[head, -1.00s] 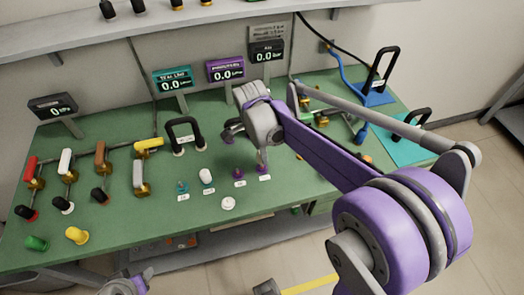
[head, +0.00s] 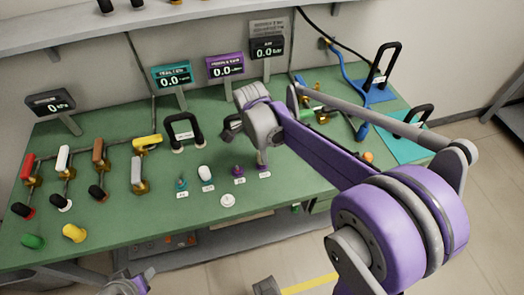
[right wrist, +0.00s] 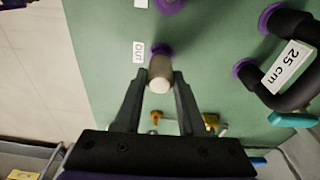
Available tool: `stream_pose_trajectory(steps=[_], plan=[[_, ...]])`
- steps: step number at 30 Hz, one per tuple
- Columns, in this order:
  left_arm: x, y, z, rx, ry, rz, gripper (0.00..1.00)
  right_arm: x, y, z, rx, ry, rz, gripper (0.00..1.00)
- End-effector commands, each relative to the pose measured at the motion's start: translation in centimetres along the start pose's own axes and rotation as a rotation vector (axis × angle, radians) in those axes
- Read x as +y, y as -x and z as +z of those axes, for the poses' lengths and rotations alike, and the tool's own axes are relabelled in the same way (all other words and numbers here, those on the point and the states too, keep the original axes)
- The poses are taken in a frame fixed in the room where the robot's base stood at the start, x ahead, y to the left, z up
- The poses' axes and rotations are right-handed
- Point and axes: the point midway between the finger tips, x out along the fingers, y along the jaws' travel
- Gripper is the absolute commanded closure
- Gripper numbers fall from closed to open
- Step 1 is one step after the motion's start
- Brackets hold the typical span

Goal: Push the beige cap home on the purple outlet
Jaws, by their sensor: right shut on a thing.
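The beige cap (right wrist: 160,76) is pinched between the two fingers of my right gripper (right wrist: 159,88) in the right wrist view. It is right at the purple outlet (right wrist: 161,49), whose purple base shows just beyond it, beside a label reading OUT. I cannot tell whether the cap is seated fully. In the head view my right gripper (head: 262,157) points down at the outlet, right of another purple fitting (head: 239,171); the cap is too small to make out there. My left gripper (head: 138,283) is low at the picture's bottom edge, away from the outlet, its fingers unclear.
A dark handle (right wrist: 297,62) tagged 25 cm stands right of the outlet in the wrist view. A white cap (head: 206,172), a teal fitting (head: 182,183) and a white disc (head: 228,200) are left of it in the head view. Valves with coloured handles stand farther left.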

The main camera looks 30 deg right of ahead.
Motion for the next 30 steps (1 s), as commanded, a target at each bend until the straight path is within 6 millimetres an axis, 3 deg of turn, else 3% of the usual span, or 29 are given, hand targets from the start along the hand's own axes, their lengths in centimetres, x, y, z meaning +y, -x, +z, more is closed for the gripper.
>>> stream_pose_trajectory(steps=[18,19,21,24,30], plan=[[0.0,-1.0,0.7,-0.004,0.000,0.000,0.50,0.0,-1.6,0.2,0.000,0.000,0.000,1.00],[0.0,-0.9,0.6,-0.004,0.000,0.000,0.50,0.0,-1.6,0.2,0.000,0.000,0.000,0.57],[0.0,-0.9,0.6,-0.004,0.000,0.000,0.50,0.0,-1.6,0.2,0.000,0.000,0.000,0.45],[0.0,-0.9,0.6,-0.004,0.000,0.000,0.50,0.0,-1.5,0.2,0.000,0.000,0.000,0.27],[0.0,-0.9,0.6,-0.004,0.000,0.000,0.50,0.0,-1.5,0.2,0.000,0.000,0.000,0.26]])
